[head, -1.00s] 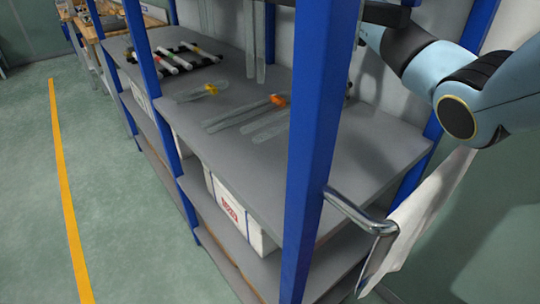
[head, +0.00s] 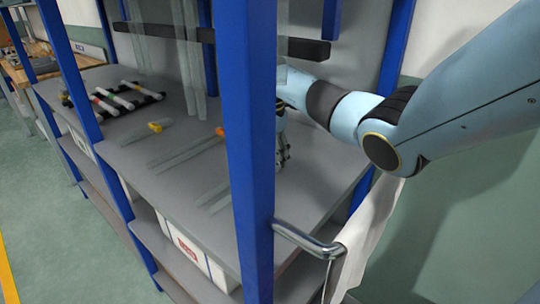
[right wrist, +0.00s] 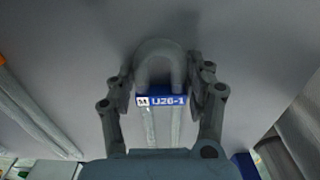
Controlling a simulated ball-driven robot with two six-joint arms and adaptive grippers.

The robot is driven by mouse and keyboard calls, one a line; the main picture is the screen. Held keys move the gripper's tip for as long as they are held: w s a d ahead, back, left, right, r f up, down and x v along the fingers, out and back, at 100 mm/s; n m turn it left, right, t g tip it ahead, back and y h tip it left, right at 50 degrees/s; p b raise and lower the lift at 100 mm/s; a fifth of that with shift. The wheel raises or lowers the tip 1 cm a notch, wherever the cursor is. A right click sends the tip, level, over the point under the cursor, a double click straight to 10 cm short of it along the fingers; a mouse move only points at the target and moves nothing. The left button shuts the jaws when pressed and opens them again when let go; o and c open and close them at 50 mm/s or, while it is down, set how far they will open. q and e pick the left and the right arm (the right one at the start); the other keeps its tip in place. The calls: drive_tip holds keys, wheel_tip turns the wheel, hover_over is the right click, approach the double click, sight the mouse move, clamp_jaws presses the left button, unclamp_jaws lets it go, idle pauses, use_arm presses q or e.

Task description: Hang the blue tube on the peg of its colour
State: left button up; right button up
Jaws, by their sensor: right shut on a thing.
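The blue tube (right wrist: 160,52) is a greyish clear U-shaped tube with a blue label reading U26-1. It shows in the right wrist view, bend away from my wrist. My right gripper (right wrist: 165,88) is shut on it, a finger on each side of the label. In the head view my right gripper (head: 283,150) is low over the shelf, partly behind a blue post, and the tube cannot be made out there. A dark bar (head: 298,48) crosses the upper rack with clear tubes hanging by it. Peg colours cannot be told. My left gripper is not in view.
Clear tubes with orange ends (head: 155,127) lie on the grey shelf (head: 150,205). The blue front post (head: 247,150) and a metal handle (head: 312,243) stand before the shelf.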

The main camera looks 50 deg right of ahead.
drive_tip(key=o, duration=1.2)
drive_tip(key=shift+c, duration=0.2)
wheel_tip(320, 180, up, 11)
drive_tip(key=shift+b, duration=0.4)
